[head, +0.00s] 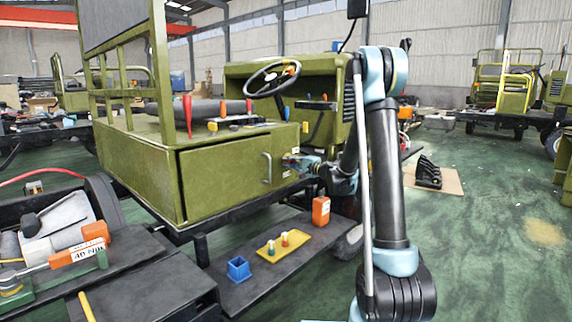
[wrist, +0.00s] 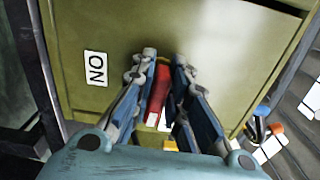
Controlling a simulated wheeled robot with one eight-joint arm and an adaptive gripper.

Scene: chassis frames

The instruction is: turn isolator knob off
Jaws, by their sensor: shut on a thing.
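The red isolator knob (wrist: 159,88) sits on the olive green panel and shows between the two fingers of my gripper (wrist: 166,62) in the wrist view. The fingers are shut on it, one on each side. The knob lies roughly along the direction of the fingers, slightly tilted. A white label (wrist: 95,68) with the letters "ON", seen turned round, is on the panel left of the knob. In the head view my gripper (head: 290,161) is at the right side of the green vehicle body (head: 225,165), and the knob is hidden there.
A door handle (head: 267,168) is just left of my gripper. Below, a dark step board holds an orange box (head: 321,210), a yellow plate (head: 283,246) with two small pegs, and a blue box (head: 238,269). A steering wheel (head: 272,79) is above. Green floor is open at right.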

